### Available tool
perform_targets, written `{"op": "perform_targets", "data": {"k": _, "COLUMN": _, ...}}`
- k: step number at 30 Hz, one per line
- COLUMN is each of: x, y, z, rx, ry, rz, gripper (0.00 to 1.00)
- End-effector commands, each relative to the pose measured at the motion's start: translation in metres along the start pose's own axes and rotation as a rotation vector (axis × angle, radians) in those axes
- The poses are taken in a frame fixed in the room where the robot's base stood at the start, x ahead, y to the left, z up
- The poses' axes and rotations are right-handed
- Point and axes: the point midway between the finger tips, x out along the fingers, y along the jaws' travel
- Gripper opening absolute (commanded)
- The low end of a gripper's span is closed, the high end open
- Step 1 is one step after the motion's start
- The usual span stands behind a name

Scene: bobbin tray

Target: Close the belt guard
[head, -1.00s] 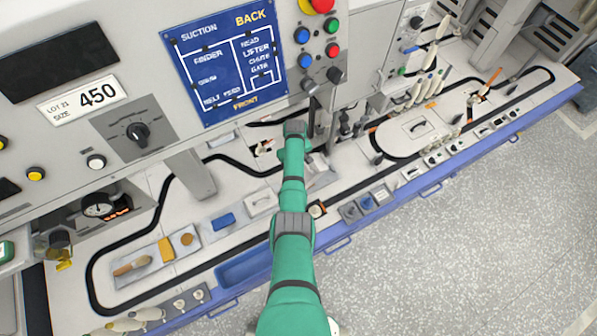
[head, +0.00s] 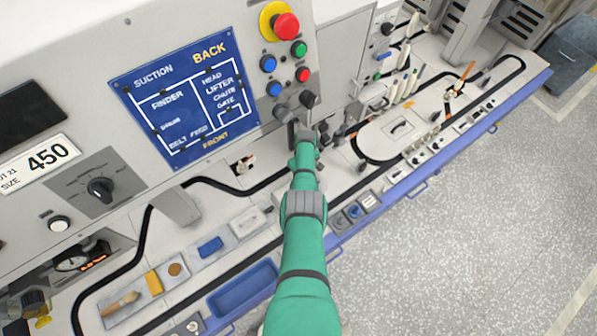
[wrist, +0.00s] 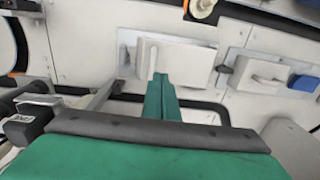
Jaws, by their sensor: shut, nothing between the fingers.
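In the wrist view, a pale box-like cover (wrist: 190,63), which looks like the belt guard, sits on a grey base plate at the upper middle. A pale upright bar stands at its left side. Whether the guard is open or closed is hard to tell. My gripper (wrist: 161,78) has its green fingers together and empty, with the tips overlapping the cover's lower left part in the picture. I cannot tell whether they touch it. In the head view my green arm hides this spot and the fingertips.
A pale block with a handle (wrist: 264,76) and a blue block (wrist: 303,83) lie to the right in the wrist view. A machine housing with a blue sign (head: 185,100) and buttons overhangs the bench. The speckled floor (head: 450,240) is clear.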

Motion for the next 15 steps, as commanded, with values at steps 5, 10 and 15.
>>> {"op": "perform_targets", "data": {"k": 5, "x": 0.0039, "y": 0.0045, "z": 0.0051, "rx": 0.005, "ry": -0.001, "rz": -0.001, "gripper": 0.0}}
{"op": "perform_targets", "data": {"k": 10, "x": 0.0049, "y": 0.0069, "z": 0.0069, "rx": 0.008, "ry": 0.0, "rz": 0.0, "gripper": 0.0}}
{"op": "perform_targets", "data": {"k": 15, "x": 0.0049, "y": 0.009, "z": 0.0086, "rx": 0.012, "ry": 0.0, "rz": 0.0, "gripper": 0.0}}
